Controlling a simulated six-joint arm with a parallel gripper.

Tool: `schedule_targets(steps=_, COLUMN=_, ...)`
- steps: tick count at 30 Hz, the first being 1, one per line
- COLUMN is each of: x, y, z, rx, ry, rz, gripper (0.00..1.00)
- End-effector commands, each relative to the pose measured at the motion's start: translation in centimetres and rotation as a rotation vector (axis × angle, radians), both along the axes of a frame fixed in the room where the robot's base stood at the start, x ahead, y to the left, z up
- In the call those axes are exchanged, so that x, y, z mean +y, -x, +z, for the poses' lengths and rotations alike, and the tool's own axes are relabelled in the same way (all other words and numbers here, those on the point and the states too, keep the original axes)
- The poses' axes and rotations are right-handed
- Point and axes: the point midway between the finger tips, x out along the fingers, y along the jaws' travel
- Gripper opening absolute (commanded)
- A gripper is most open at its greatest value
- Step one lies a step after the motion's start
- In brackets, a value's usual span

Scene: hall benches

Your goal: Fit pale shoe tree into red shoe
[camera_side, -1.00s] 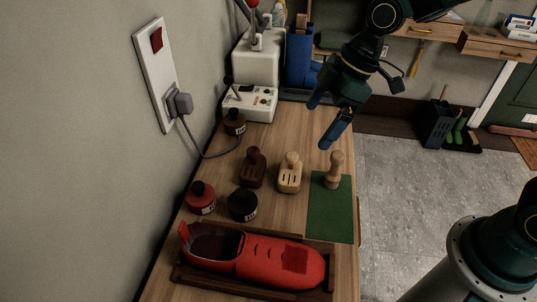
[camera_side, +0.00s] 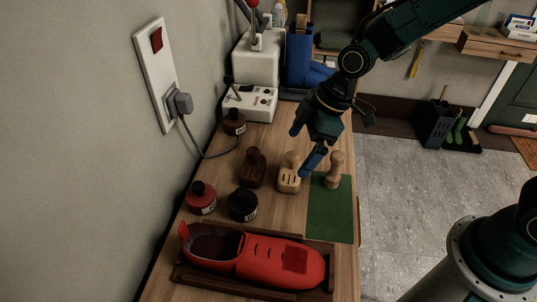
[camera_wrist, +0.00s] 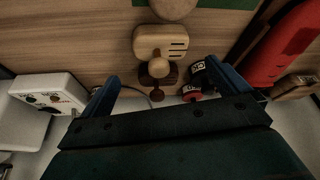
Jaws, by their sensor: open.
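The pale shoe tree (camera_side: 289,178) stands on the wooden bench, between the dark shoe tree and the green mat. It has slots and a round knob on top. In the wrist view the pale shoe tree (camera_wrist: 160,40) lies ahead between my fingers. The red shoe (camera_side: 265,256) lies in a dark wooden tray at the bench's near end, its opening to the left; it also shows in the wrist view (camera_wrist: 287,45) at right. My gripper (camera_side: 303,150) is open and empty, just above and behind the pale shoe tree, one fingertip close to its knob. Contact cannot be told.
A dark shoe tree (camera_side: 252,170) stands left of the pale one. A wooden peg-like piece (camera_side: 334,172) stands on the green mat (camera_side: 330,215). Red (camera_side: 201,199), black (camera_side: 243,206) and brown (camera_side: 234,123) jars stand on the left side. A white control box (camera_side: 251,103) is at the back.

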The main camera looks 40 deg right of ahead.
Motion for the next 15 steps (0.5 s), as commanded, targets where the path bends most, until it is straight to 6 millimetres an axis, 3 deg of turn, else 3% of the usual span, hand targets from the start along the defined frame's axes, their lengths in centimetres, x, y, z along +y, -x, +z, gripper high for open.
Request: schedule_targets(steps=15, x=0.46, y=-0.20, z=-1.38, rx=0.002, ry=0.001, rz=0.000, gripper=1.00)
